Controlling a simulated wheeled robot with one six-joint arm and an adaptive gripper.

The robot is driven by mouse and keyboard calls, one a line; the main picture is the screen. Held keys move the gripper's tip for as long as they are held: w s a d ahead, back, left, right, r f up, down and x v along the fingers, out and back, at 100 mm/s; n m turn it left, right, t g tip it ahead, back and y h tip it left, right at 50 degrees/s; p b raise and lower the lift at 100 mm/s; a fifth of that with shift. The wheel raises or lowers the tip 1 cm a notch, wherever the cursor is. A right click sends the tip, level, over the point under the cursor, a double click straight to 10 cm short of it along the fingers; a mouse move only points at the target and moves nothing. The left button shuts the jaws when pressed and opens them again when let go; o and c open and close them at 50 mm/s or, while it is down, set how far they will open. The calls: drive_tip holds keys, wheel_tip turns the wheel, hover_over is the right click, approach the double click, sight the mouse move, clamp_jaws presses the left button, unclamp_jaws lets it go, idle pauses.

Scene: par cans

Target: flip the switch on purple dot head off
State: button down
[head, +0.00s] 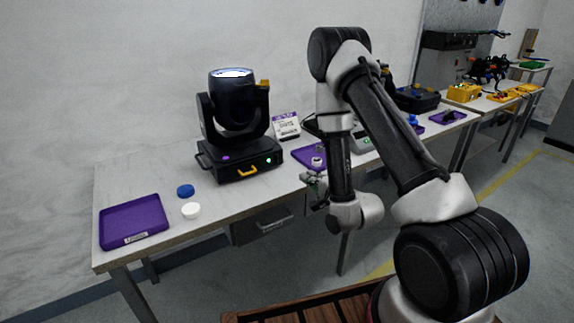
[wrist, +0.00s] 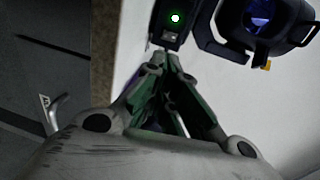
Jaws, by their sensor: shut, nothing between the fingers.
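The moving head light (head: 235,115) stands on the table, with a black base (head: 240,163) and a tilted lamp head. A purple dot (head: 226,158) and a lit green light (head: 268,160) show on its base. In the wrist view the base (wrist: 185,38) is at the top, with the green light (wrist: 175,18) and what looks like a small pale switch (wrist: 168,36) below it. My gripper (wrist: 158,58) is shut and empty, its tips just below that switch in the picture. I cannot tell whether they touch. In the head view my gripper (head: 314,182) is right of the base.
A purple tray (head: 133,222), a blue cap (head: 185,191) and a white cap (head: 190,210) lie left on the table (head: 240,195). A small sign (head: 286,126) and another purple tray (head: 303,155) are right of the light. A drawer (head: 262,225) hangs under the table.

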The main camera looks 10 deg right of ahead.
sight(281, 161)
drive_tip(key=x, duration=1.3)
drive_tip(key=shift+w+a, duration=0.2)
drive_tip(key=shift+w, duration=0.15)
drive_tip(key=shift+w+f, duration=0.1)
drive_tip(key=shift+w, duration=0.1)
drive_tip(key=shift+w+a+f, duration=0.15)
drive_tip(key=shift+w, duration=0.1)
drive_tip(key=shift+s, duration=0.1)
drive_tip(key=v, duration=1.2)
